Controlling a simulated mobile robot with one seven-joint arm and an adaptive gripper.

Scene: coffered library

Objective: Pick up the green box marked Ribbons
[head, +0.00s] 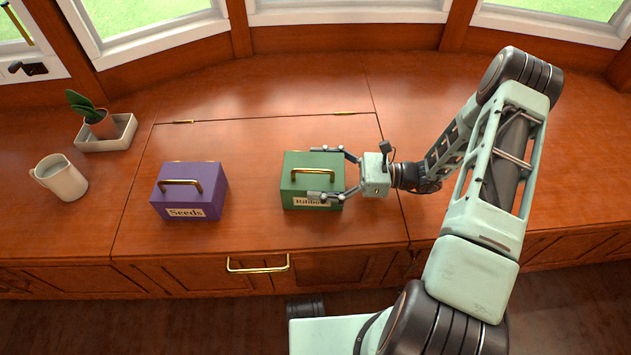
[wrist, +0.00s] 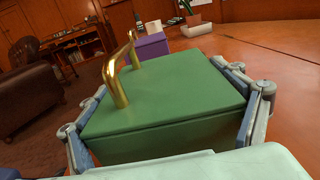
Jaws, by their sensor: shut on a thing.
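The green box (head: 300,187) with a brass handle and a "Ribbons" label stands upright on the wooden window bench, right of the purple box. My gripper (head: 320,172) reaches in from the right, with one finger along the far side of the box and one along the near side, partly over the label. It is shut on the box. In the wrist view the green box (wrist: 165,90) fills the middle, with a finger at its left and right sides. I cannot tell any gap beneath the box.
A purple box (head: 190,190) marked "Seeds" stands to the left. A white mug (head: 62,178) and a tray (head: 118,134) with a potted plant (head: 98,122) are farther left. A brass handle (head: 258,264) is on the bench front. The bench between the boxes is clear.

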